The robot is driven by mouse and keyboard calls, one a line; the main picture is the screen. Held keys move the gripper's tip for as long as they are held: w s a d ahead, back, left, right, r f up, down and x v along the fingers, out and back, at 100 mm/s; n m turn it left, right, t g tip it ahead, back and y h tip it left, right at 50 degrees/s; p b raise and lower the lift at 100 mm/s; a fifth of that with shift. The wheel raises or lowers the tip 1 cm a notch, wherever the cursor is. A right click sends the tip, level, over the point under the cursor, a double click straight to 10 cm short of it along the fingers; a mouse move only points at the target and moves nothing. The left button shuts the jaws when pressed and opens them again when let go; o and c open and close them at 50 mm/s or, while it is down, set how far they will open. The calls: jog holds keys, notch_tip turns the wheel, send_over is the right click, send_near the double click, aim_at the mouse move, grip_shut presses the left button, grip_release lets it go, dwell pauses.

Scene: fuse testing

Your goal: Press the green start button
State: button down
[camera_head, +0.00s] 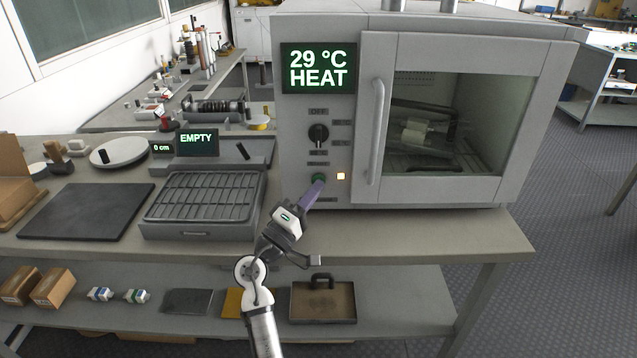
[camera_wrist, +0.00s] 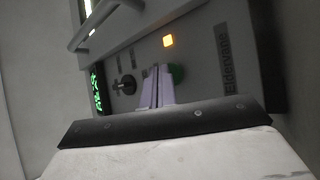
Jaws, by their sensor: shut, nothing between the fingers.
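The green start button (camera_head: 319,178) is on the lower left of the oven's front panel, below the black dial. It also shows in the wrist view (camera_wrist: 177,74), partly covered by my fingers. My gripper (camera_head: 318,186) is shut and empty, its purple fingertips at the button. In the wrist view, the fingers (camera_wrist: 157,88) lie together just beside the visible green edge. I cannot tell whether they touch the button. The oven (camera_head: 390,20) has its door closed, and its display (camera_head: 318,68) reads 29 °C HEAT.
An amber lamp (camera_head: 341,176) glows right of the button. The door handle (camera_head: 377,130) stands out farther right. A black dial (camera_head: 318,134) sits above. On the bench (camera_head: 420,232) to the left are a wire-rack tray (camera_head: 200,195), a display reading EMPTY (camera_head: 197,142) and a dark mat (camera_head: 85,210).

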jog(key=shift+s, duration=0.75)
jog(key=s, duration=0.5)
jog(key=shift+b, duration=0.3)
